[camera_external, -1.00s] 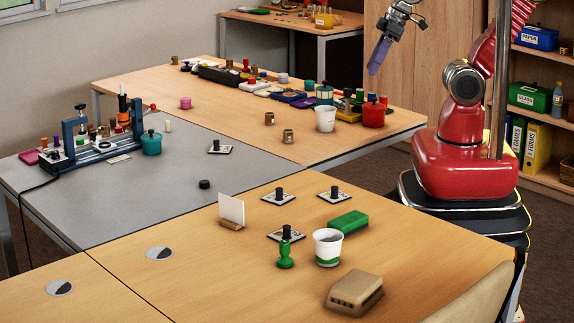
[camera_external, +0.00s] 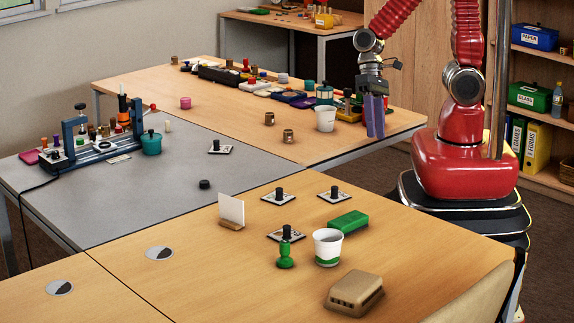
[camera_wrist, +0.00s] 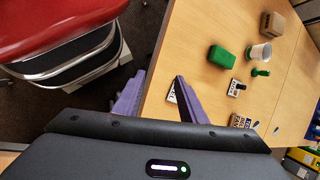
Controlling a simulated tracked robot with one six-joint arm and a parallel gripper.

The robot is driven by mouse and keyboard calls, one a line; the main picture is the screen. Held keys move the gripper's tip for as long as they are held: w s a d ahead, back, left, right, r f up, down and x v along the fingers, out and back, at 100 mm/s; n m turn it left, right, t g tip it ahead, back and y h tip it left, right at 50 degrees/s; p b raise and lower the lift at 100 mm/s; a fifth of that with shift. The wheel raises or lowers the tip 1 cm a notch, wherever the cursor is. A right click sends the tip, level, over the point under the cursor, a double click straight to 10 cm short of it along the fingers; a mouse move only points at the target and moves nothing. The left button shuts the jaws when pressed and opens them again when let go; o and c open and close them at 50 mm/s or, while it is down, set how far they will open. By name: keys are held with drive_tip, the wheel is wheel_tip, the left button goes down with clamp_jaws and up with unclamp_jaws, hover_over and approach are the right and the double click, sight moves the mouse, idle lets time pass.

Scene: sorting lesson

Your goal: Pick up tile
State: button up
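Several white square tiles with dark markings and black knobs lie flat on the tables. On the front wooden table are a left tile (camera_external: 279,197), a right tile (camera_external: 334,196) and a near tile (camera_external: 287,236), partly behind a green peg-shaped piece. Another tile (camera_external: 220,148) lies on the grey table. My gripper (camera_external: 376,135) points down over the rear wooden table's right end, its purple fingers apart and empty, away from every tile. In the wrist view my gripper (camera_wrist: 160,75) is open; one tile (camera_wrist: 172,94) is partly hidden by the right finger.
A white cup (camera_external: 328,247), green block (camera_external: 348,222), green peg-shaped piece (camera_external: 286,255), brown block (camera_external: 354,294) and card stand (camera_external: 231,212) share the front table. Another cup (camera_external: 325,118) stands left of my gripper. The front table's left part is mostly clear.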

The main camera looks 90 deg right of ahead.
sight(341, 192)
drive_tip(key=w+a+f+m+y, duration=0.1)
drive_tip(key=a+f+m, duration=0.1)
drive_tip(key=m, duration=0.2)
drive_tip(key=w+a+f+m+t+y, duration=0.1)
drive_tip(key=w+a+f+m, duration=0.1)
drive_tip(key=f+m, duration=0.1)
drive_tip(key=w+a+f+m+t+y, duration=0.1)
drive_tip(key=w+a+f+m, duration=0.1)
drive_tip(key=m, duration=0.3)
drive_tip(key=shift+w+f, duration=0.15)
drive_tip(key=shift+f, duration=0.45)
drive_tip(key=w+m, duration=0.1)
drive_tip(key=w+m+t, duration=0.1)
drive_tip(key=w+m, duration=0.1)
drive_tip(key=m, duration=0.1)
drive_tip(key=shift+w+d+t, duration=0.3)
drive_tip(key=shift+d+t, duration=0.05)
drive_tip(key=shift+t, duration=0.05)
drive_tip(key=shift+w+d+m, duration=0.1)
drive_tip(key=shift+w+m, duration=0.1)
drive_tip(key=shift+m, duration=0.1)
drive_tip(key=shift+x, duration=0.85)
